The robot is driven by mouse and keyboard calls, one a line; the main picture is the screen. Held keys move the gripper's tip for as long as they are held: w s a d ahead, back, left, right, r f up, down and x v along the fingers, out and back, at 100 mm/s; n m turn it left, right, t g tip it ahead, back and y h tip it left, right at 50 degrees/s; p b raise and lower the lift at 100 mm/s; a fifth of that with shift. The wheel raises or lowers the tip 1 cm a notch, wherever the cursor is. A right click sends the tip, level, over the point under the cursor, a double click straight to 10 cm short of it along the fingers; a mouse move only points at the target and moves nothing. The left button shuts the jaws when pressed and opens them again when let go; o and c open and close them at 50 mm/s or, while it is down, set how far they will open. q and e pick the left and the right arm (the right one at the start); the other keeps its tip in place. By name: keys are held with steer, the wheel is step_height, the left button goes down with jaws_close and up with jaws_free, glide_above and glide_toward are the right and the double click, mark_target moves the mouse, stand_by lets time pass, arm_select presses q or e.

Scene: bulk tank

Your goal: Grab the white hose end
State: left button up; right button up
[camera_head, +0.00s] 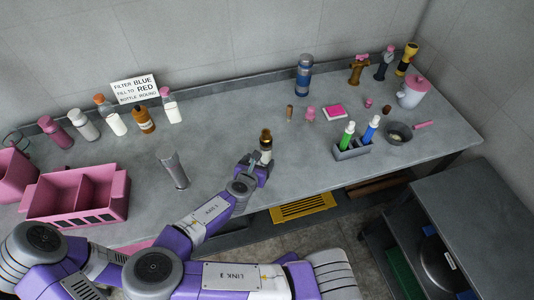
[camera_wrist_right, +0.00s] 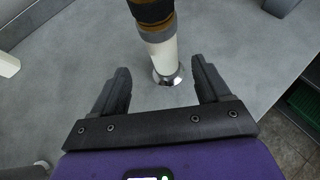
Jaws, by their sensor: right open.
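The white hose end (camera_head: 266,153) stands upright on the grey counter, with a brown and black upper part. In the right wrist view the white hose end (camera_wrist_right: 164,58) shows its brown collar above, a grey band, a white body and a shiny metal foot on the counter. My right gripper (camera_head: 256,170) is right beside it on the near side. In the wrist view my right gripper (camera_wrist_right: 160,82) is open, one finger to each side of the hose end's lower part, with visible gaps. I cannot see contact. My left gripper is not in view.
A grey cylinder (camera_head: 173,170) and a pink divided bin (camera_head: 77,218) stand to the left. A grey holder (camera_head: 351,151) with green and blue bottles and a grey bowl (camera_head: 398,134) stand to the right. Several bottles line the back left. The counter (camera_head: 217,155) is clear left of the hose end.

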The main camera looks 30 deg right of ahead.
mark_target(264, 155)
steer(key=x, duration=0.3)
steer(key=b+x, duration=0.1)
steer(key=x, duration=0.3)
steer(key=shift+d+r, duration=0.1)
steer(key=shift+d, duration=0.35)
steer(key=c, duration=1.2)
